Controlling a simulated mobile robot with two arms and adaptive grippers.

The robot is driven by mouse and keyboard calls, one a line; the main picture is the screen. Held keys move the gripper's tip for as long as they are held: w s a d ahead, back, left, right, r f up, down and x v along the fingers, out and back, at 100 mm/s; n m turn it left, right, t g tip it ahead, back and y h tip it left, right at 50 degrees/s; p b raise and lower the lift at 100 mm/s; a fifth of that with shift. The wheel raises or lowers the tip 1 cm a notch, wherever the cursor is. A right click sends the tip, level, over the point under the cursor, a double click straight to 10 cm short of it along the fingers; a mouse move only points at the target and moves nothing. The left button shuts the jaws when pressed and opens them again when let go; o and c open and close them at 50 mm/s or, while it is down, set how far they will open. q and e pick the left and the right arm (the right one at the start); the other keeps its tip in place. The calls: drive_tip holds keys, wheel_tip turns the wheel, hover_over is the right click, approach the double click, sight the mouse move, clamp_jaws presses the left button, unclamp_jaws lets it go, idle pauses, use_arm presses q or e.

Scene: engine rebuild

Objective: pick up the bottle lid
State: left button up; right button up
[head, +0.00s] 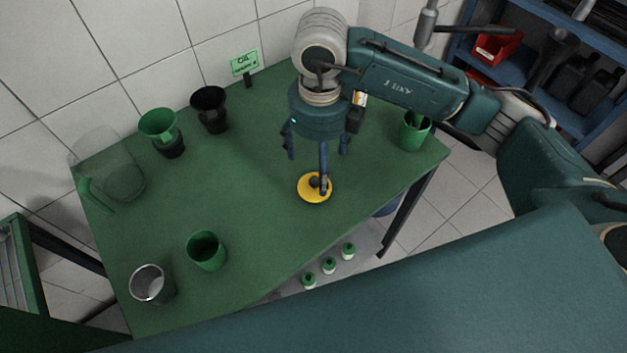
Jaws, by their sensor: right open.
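A yellow round lid (308,193) with a dark knob in its middle lies on the green table (255,190), near the table's front right edge. My right gripper (318,168) is above the lid, pointing down with its fingers spread. One finger covers part of the lid's right side; whether it touches the lid I cannot tell. The other fingers stand apart from the lid, to its upper left and upper right. My left gripper is not in the picture.
Green cups (207,252) and (412,132), a metal cup (148,285), a green funnel (158,122), a black funnel (209,98), a clear jug (120,178) and a green sign (244,64) stand on the table. Small bottles (329,265) stand below its front edge. The table's middle is clear.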

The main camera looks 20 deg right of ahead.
sight(315, 180)
wheel_tip(315, 180, down, 4)
drive_tip(key=shift+s+a+r+p, duration=0.1)
drive_tip(key=shift+p, duration=0.25)
drive_tip(key=f, duration=0.1)
drive_tip(key=f+p, duration=0.1)
drive_tip(key=f, duration=0.1)
drive_tip(key=w+f+p, duration=0.1)
drive_tip(key=f, duration=0.1)
drive_tip(key=shift+a+f, duration=0.2)
drive_tip(key=shift+f, duration=0.15)
drive_tip(key=c, duration=1.1)
